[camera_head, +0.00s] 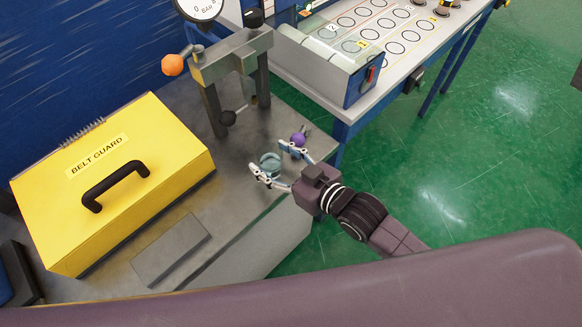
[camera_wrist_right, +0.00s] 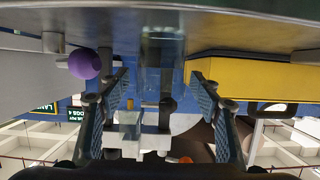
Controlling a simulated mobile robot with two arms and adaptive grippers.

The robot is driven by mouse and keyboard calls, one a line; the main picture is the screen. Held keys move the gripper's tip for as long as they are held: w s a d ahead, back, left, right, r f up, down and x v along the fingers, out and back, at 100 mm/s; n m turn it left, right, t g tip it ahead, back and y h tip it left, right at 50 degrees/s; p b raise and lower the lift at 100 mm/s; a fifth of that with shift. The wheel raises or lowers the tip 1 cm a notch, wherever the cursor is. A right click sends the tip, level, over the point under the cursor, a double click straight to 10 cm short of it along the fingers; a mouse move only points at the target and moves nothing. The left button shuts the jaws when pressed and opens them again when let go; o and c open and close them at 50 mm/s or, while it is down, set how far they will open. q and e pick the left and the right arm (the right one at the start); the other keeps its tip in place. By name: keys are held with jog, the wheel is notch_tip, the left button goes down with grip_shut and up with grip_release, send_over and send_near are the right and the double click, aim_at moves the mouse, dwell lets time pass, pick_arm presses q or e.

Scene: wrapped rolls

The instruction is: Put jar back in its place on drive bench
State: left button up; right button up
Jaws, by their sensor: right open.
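A small clear glass jar (camera_head: 270,163) with a greenish tint stands on the grey metal bench (camera_head: 240,192), near its right edge. My right gripper (camera_head: 273,161) reaches in from the right, its fingers open on either side of the jar. In the right wrist view the see-through jar (camera_wrist_right: 162,50) shows upside down, centred between the spread fingertips (camera_wrist_right: 158,78) and seemingly just beyond them. A gap shows on each side, and I see no contact. My left gripper is not in view.
A purple ball knob (camera_head: 298,139) is right beside one finger. A press-like frame with a gauge (camera_head: 230,62) stands behind. A yellow belt guard box (camera_head: 115,180) fills the left, with a flat grey plate (camera_head: 171,250) in front. A side table (camera_head: 345,108) stands at the back right.

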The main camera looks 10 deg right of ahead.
jog(key=b+v, duration=0.1)
jog(key=v, duration=1)
jog(key=s+d+f+m+g+h, duration=0.15)
jog(key=d+f, duration=0.35)
jog(key=f, duration=0.6)
jog(key=d+f+m+g+h, duration=0.1)
jog(key=d+f+h, duration=0.3)
jog(key=f, duration=0.7)
jog(key=d+f+m+g+h, duration=0.1)
jog(key=d+f, duration=0.5)
jog(key=f, duration=0.5)
jog(key=s+d+f+g+h, duration=0.2)
jog(key=s+d+f+g, duration=0.1)
jog(key=s+f, duration=1)
jog(key=s+a+f+g, duration=0.1)
jog(key=s+f, duration=0.3)
jog(key=s, duration=0.4)
jog(key=s+a+f+m+g, duration=0.1)
jog(key=s+a+f+g, duration=0.1)
jog(key=s+f, duration=0.3)
jog(key=s+g, duration=0.1)
jog(key=s, duration=0.2)
jog(key=shift+s+f, duration=0.15)
jog(key=shift+s, duration=0.1)
jog(key=shift+a, duration=0.1)
